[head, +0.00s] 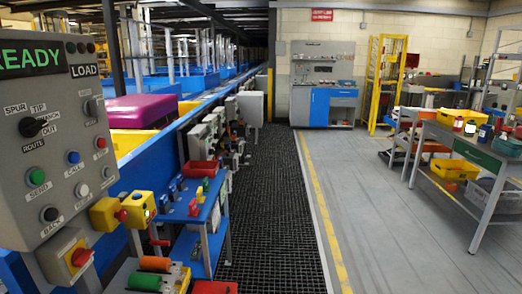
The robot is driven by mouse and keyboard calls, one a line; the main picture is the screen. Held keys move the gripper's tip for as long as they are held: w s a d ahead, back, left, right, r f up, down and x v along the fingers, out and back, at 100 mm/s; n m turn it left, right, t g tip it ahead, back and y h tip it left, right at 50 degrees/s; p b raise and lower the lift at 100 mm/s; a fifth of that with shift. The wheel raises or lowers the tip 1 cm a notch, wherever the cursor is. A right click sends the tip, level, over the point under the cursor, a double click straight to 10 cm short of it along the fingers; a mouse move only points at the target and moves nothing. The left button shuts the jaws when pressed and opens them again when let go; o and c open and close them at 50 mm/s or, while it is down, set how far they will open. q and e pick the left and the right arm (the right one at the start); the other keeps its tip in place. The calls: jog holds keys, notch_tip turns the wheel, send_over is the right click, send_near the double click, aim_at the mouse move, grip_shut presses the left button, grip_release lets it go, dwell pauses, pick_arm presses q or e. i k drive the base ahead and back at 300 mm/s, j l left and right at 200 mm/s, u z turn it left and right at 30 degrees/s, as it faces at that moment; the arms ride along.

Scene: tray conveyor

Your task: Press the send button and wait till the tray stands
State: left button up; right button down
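The control panel (60,205) is a grey box at the left edge, close to me. Its green send button (36,176) sits above the label SEND. The lit display (30,59) reads READY in green. Behind the panel, a yellow tray (128,142) shows in part on the blue conveyor (160,150), near a purple rounded item (140,111). The panel hides part of the tray. No earlier frame shows whether the tray is moving. Neither of my grippers is in view.
The panel also has a blue call button (73,157), a red stop button (101,143) and a black selector knob (33,126). A blue side shelf (190,213) with small items stands below. A dark mat aisle (265,200) is clear; a cluttered workbench (470,150) stands right.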

aim_at(37, 177)
jog(key=u, duration=1.25)
